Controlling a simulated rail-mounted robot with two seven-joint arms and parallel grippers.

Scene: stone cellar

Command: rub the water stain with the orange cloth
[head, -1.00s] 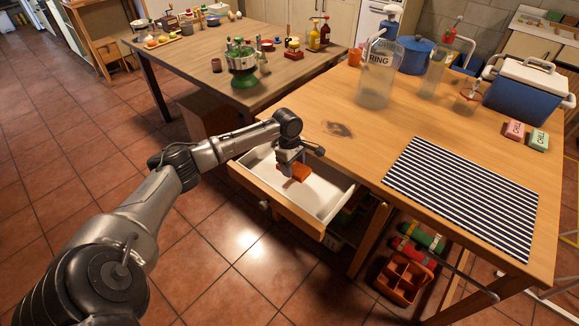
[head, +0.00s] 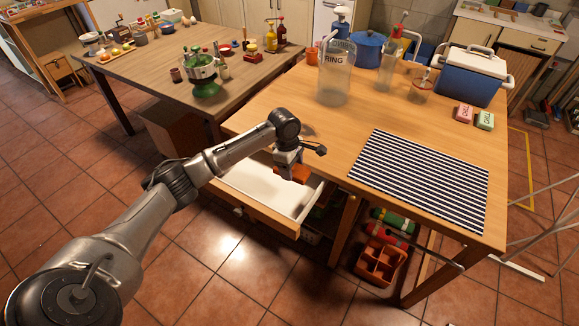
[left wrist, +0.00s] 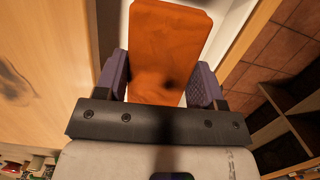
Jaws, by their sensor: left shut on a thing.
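The orange cloth (head: 296,174) is held by my left gripper (head: 290,169) above the open drawer, close to the wooden table's edge. In the left wrist view the cloth (left wrist: 168,45) lies as a flat orange piece between the two fingers of the gripper (left wrist: 160,82). The water stain (head: 308,130) is a dark patch on the tabletop, partly hidden behind my left arm's wrist joint. It also shows at the left edge of the left wrist view (left wrist: 14,84). The cloth is apart from the stain. My right gripper is not in view.
The open drawer (head: 252,208) juts out below the table. A clear jug (head: 333,85) stands behind the stain. The tabletop before the jug is clear.

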